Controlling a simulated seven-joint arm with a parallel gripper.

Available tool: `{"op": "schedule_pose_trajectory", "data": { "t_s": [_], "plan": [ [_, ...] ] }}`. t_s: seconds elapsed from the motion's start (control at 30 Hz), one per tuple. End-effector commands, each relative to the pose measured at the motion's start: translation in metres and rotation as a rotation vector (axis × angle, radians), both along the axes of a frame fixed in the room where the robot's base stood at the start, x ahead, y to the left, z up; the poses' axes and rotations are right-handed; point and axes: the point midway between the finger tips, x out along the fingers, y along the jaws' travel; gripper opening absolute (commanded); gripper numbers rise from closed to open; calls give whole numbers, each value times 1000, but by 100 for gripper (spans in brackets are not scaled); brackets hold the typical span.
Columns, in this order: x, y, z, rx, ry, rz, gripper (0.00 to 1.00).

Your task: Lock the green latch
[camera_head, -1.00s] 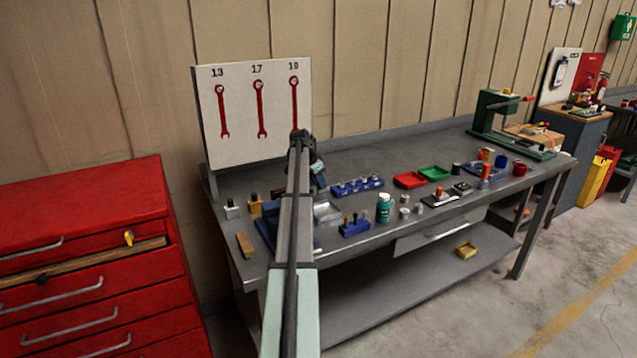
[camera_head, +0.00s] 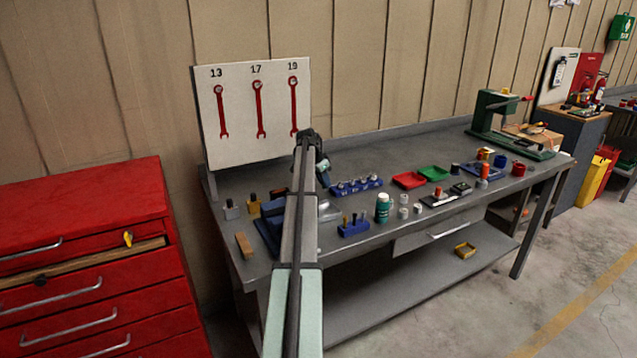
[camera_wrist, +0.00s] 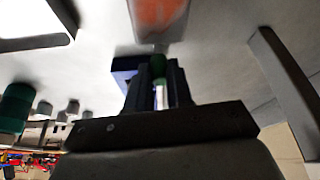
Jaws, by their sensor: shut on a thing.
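My gripper (camera_wrist: 155,85) is shut on a small green piece (camera_wrist: 158,66), whose rounded top shows between the fingers in the wrist view. A pale strip shows below it between the fingers. I cannot tell for sure that this is the green latch. In the head view my gripper (camera_head: 322,172) is small and partly hidden by my arm, low over the back left of the workbench (camera_head: 390,162). No latch can be made out there.
A blurred orange thing (camera_wrist: 158,14) and a blue block (camera_wrist: 126,65) are close to the fingers in the wrist view. On the bench are a blue socket rack (camera_head: 357,186), a teal bottle (camera_head: 383,208) and red (camera_head: 408,180) and green (camera_head: 434,173) trays. The wrench board (camera_head: 255,110) stands behind.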

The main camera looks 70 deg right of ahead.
Motion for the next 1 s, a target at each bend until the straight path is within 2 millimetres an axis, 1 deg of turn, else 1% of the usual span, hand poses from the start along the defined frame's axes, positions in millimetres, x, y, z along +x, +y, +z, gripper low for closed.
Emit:
{"op": "schedule_pose_trajectory", "data": {
  "t_s": [0.03, 0.23, 0.27, 0.53, 0.83, 0.93, 1.0],
  "plan": [
    [-3, -4, 0, -3, 3, -1, 0],
    [-4, -4, 0, -5, 4, -1, 0],
    [-4, -4, 1, -5, 5, -1, 21],
    [-3, -3, 0, -4, 4, 0, 46],
    [-2, -2, 2, -3, 2, 0, 46],
    [0, 1, 9, -3, 2, 0, 46],
    [2, 4, 18, -3, 2, 0, 46]
  ]
}}
